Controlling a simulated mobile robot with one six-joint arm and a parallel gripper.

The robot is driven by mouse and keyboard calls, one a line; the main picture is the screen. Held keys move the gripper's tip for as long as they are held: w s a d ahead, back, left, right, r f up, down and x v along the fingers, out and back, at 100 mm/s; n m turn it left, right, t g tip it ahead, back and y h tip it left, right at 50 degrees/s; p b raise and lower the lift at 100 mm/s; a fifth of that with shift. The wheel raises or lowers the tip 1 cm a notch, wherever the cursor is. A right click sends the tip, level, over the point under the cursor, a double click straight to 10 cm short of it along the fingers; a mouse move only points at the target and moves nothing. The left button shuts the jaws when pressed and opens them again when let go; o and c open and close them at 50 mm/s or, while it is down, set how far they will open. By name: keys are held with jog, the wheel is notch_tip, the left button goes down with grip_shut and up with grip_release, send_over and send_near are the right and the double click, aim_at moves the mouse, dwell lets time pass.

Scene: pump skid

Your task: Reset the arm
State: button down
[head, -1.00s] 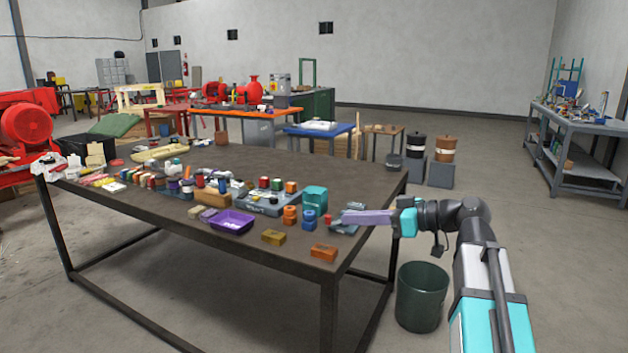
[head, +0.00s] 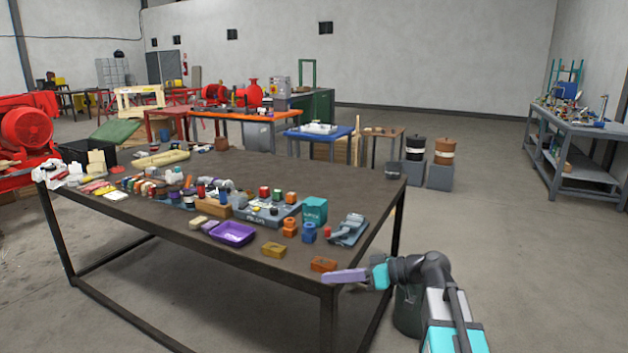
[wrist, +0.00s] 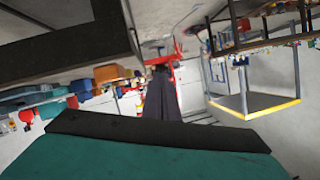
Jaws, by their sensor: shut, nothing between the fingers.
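My gripper (head: 345,276) shows in the head view at the front right corner of the table (head: 200,235). Its purple fingers point left and lie together, with nothing between them. The fingers overlap the table's corner in the picture; I cannot tell whether they touch it. In the wrist view my gripper's teal body fills the bottom, and the scene appears tilted.
An orange block (head: 323,264) lies close to my gripper near the table edge. A yellow block (head: 274,249), a purple tray (head: 232,233) and a grey device (head: 350,229) stand nearby. A dark green bin (head: 408,312) is behind my arm. Floor to the right is clear.

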jog(key=s+a+f+m+g+h+p, duration=0.1)
jog(key=s+f+g+h+p, duration=0.1)
jog(key=s+f, duration=0.65)
jog(key=s+a+f+m+g+h+p, duration=0.1)
jog(key=s+f+m+g+p, duration=0.15)
jog(key=f, duration=1.05)
jog(key=s+f+m+g+h+p, duration=0.1)
jog(key=s+f+g+h+p, duration=0.15)
jog(key=s+f, duration=0.6)
jog(key=s+d+f+m+g+h+p, duration=0.1)
jog(key=s+d+f+m+h, duration=0.1)
jog(key=s+d+f+h, duration=0.2)
jog(key=s+d+f+m+g+h+p, duration=0.1)
jog(key=s+d+f+m+h+p, duration=0.1)
jog(key=s+d+f, duration=0.8)
jog(key=s+f+m+h, duration=0.1)
jog(key=s+f+h, duration=0.1)
jog(key=s, duration=0.3)
jog(key=shift+f+m+g, duration=0.3)
jog(key=shift+f+m, duration=0.05)
jog(key=shift+f, duration=0.35)
jog(key=shift+s+a, duration=0.1)
